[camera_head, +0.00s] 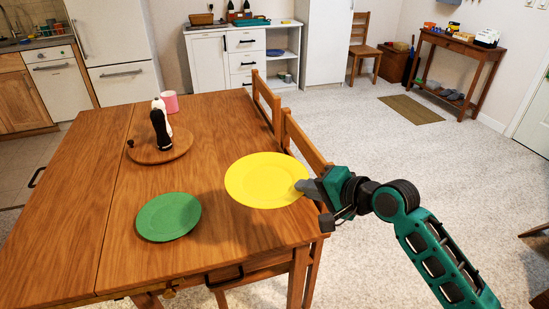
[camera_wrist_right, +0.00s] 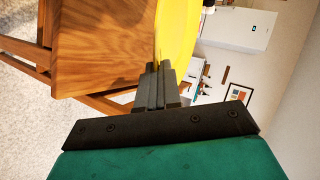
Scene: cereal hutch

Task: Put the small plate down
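A yellow plate (camera_head: 262,180) is held by its right rim in my right gripper (camera_head: 305,188). It is roughly level and appears to be above the front right part of the wooden table (camera_head: 70,215); the exact gap is hard to tell. In the right wrist view, the fingers (camera_wrist_right: 158,78) are closed together on the rim of the yellow plate (camera_wrist_right: 176,35). A green plate (camera_head: 168,216) lies flat on the table to the left of the yellow one and looks smaller in the picture. My left gripper is not in view.
A round wooden board (camera_head: 170,150) carries a dark bottle-like item (camera_head: 159,128) and a white one. A pink cup (camera_head: 170,102) stands behind. Chairs (camera_head: 300,142) line the table's right side. The table's left and front middle are clear.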

